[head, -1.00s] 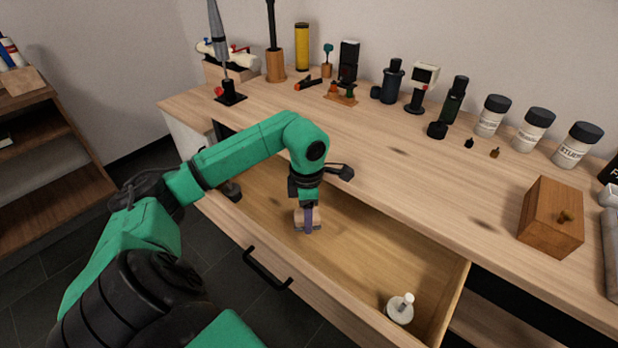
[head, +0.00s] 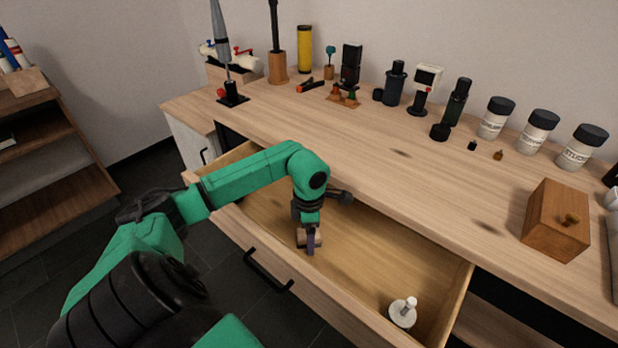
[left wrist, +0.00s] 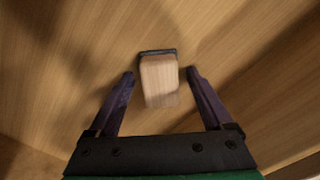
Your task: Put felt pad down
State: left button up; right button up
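The felt pad is a small pale wooden block (left wrist: 160,82) with a dark layer (left wrist: 158,52) along its far edge. In the left wrist view it sits between the two fingers of my left gripper (left wrist: 161,74), with a visible gap on each side. The gripper is open around it. In the head view my left gripper (head: 310,246) points down inside the open drawer, and its near finger partly hides the block (head: 300,238). The block appears to be at the drawer floor, though contact is hard to see. My right gripper is not in view.
The open drawer (head: 375,265) has a black handle (head: 267,272) on its front. A white round object with a peg (head: 403,312) stands at its right end. The tabletop (head: 400,165) above carries jars, bottles and a wooden box (head: 556,220). The drawer floor between is clear.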

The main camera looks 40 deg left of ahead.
pick_arm(q)
notch_tip(320, 180, up, 2)
jog(key=shift+w, duration=0.1)
notch_tip(320, 180, up, 10)
jog(key=shift+r+p, duration=0.15)
jog(key=shift+p, duration=0.3)
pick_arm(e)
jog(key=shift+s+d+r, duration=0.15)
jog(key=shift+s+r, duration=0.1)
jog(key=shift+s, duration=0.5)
